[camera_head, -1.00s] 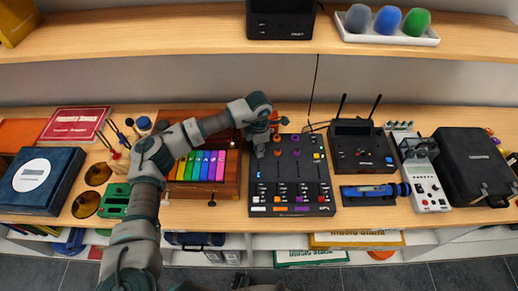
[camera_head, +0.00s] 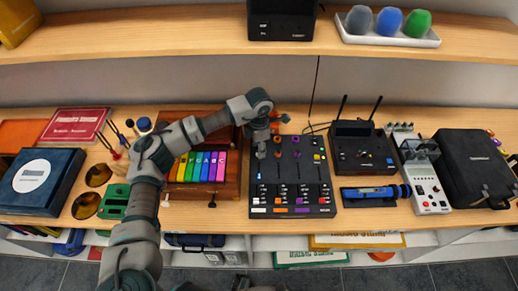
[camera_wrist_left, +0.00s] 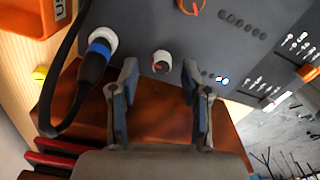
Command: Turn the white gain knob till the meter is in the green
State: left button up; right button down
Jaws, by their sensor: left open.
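The dark mixer panel (camera_head: 292,172) stands on the bench, and my left gripper (camera_head: 261,153) is over its upper left corner. In the left wrist view, the white gain knob (camera_wrist_left: 162,58) is on the panel, just beyond and between the open fingertips of my left gripper (camera_wrist_left: 160,78). A gap shows between each finger and the knob. The gripper hides the knob in the head view. My right gripper is not in view.
A blue-and-black plug (camera_wrist_left: 97,58) with a black cable stands close left of the left fingers. An orange knob (camera_wrist_left: 190,5) is farther up the panel. A wooden xylophone case (camera_head: 205,170) lies left of the mixer and a black device with antennas (camera_head: 360,150) right.

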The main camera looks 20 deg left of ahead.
pick_arm(q)
notch_tip(320, 180, up, 10)
jog(key=shift+r, duration=0.2)
jog(key=shift+w, duration=0.1)
dwell(0.3)
